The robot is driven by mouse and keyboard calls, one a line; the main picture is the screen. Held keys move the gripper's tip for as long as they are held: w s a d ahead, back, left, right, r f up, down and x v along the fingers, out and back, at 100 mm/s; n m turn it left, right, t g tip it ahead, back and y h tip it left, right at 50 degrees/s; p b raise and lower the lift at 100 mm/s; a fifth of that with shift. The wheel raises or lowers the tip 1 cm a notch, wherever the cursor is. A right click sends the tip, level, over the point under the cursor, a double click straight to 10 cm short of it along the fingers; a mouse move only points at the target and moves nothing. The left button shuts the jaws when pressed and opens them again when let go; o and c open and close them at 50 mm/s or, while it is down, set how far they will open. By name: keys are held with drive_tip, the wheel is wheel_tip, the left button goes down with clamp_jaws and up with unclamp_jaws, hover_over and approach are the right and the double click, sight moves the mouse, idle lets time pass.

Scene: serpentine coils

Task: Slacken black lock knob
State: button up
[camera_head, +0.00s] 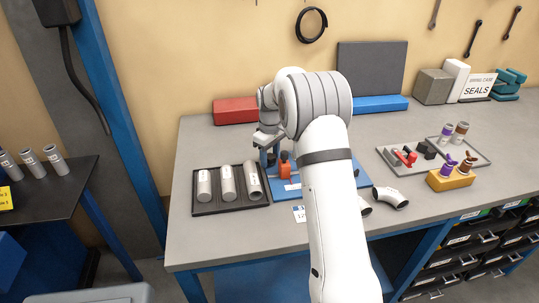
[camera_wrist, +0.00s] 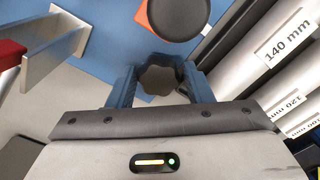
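The black lock knob (camera_wrist: 158,78) is a dark, lobed knob in the wrist view. It sits between the two blue fingers of my gripper (camera_wrist: 160,82), which touch its sides and look shut on it. In the head view my gripper (camera_head: 267,141) points down over the left part of the blue fixture plate (camera_head: 291,191); the knob cannot be made out there. A larger dark round disc (camera_wrist: 178,14) stands over an orange block (camera_wrist: 142,20) just beyond the knob. The orange block also shows in the head view (camera_head: 285,170).
A black tray (camera_head: 203,208) with labelled silver tubes (camera_head: 228,183) lies close on the left. A metal bracket (camera_wrist: 60,50) stands near my gripper. Curved pipe pieces (camera_head: 390,197) lie right of my arm. A grey tray (camera_head: 390,158) and yellow block (camera_head: 450,180) are farther right.

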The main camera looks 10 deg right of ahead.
sight(270, 156)
drive_tip(key=shift+r, duration=0.2)
wheel_tip(270, 156, up, 8)
drive_tip(key=shift+f, duration=0.2)
idle(0.4)
